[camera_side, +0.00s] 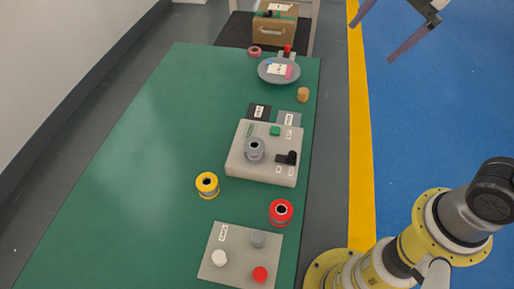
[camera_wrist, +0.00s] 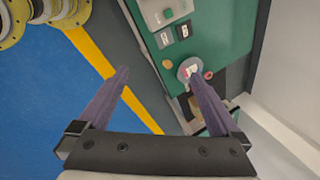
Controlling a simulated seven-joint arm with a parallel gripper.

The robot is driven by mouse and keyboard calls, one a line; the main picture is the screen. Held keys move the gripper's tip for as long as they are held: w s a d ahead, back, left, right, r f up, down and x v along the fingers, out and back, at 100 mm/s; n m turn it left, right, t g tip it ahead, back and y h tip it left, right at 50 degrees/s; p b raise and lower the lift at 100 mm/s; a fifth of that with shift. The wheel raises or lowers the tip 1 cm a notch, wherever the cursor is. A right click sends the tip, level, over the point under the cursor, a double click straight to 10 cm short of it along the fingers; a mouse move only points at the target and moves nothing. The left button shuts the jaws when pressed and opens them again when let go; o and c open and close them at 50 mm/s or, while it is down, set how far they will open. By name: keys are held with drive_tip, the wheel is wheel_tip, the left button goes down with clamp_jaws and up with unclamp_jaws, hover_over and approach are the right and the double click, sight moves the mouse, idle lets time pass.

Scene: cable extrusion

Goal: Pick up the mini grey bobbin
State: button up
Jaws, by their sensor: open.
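The mini grey bobbin (camera_side: 255,150) stands upright on the left part of the light grey box (camera_side: 238,170) in the side view. My gripper (camera_side: 370,44) is open and empty at the top right of the side view, above the blue floor and well away from the bobbin. In the wrist view its two purple fingers (camera_wrist: 160,73) are spread wide with nothing between them. The light grey box shows only partly at the top of the wrist view (camera_wrist: 165,12), and I cannot make out the bobbin there clearly.
A yellow bobbin (camera_side: 207,185) and a red bobbin (camera_side: 281,212) stand on the green table (camera_side: 130,180). In front is a grey plate (camera_side: 222,265) with white, grey and red knobs. A round grey dish (camera_side: 270,77) and an orange cylinder (camera_side: 303,95) stand behind. The table's left side is clear.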

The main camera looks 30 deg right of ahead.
drive_tip(key=w+a+f+m+g, duration=0.1)
drive_tip(key=w+a+f+m, duration=0.15)
drive_tip(key=w+a, duration=0.35)
drive_tip(key=g, duration=0.4)
hover_over(253, 146)
drive_tip(key=s, duration=0.2)
drive_tip(key=shift+n+h, duration=0.25)
drive_tip(key=shift+h, duration=0.15)
drive_tip(key=f, duration=2.4)
drive_tip(key=shift+w+a+f, duration=0.15)
drive_tip(key=shift+a+f, duration=0.05)
drive_tip(key=shift+a, duration=0.15)
drive_tip(key=shift+w+f, duration=0.2)
drive_tip(key=shift+f, duration=2.4)
drive_tip(key=shift+r, duration=0.1)
drive_tip(key=c, duration=1.5)
drive_tip(key=shift+r, duration=0.1)
